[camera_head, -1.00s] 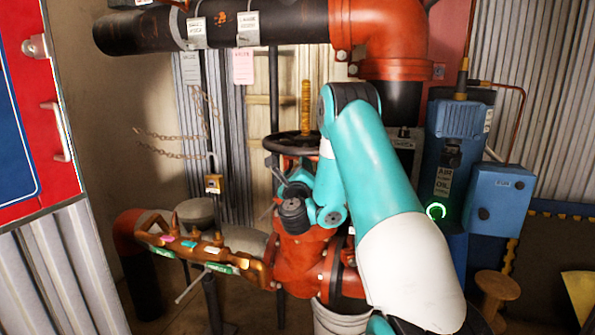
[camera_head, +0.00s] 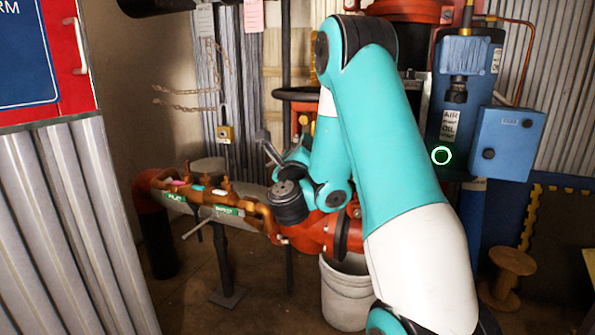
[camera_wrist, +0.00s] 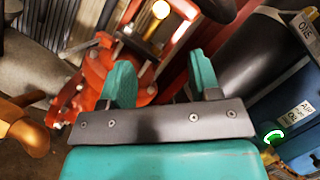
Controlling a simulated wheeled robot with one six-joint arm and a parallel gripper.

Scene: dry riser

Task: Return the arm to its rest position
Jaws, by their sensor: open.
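My teal-and-white arm reaches up and bends down in front of the red valve assembly (camera_head: 318,236) in the head view. My gripper (camera_wrist: 160,78) shows in the wrist view with its two teal fingers apart and nothing between them. Beyond the fingers is the red valve body (camera_wrist: 98,75), with no clear contact. In the head view my arm covers much of the valve and part of its black handwheel (camera_head: 290,94).
A brass manifold with coloured tags (camera_head: 205,190) is left of the valve. A white bucket (camera_head: 345,297) stands below. At right are a blue box (camera_head: 505,143), a unit with a green-lit ring (camera_head: 441,155) and a wooden spool (camera_head: 508,270). A corrugated panel (camera_head: 70,230) is at left.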

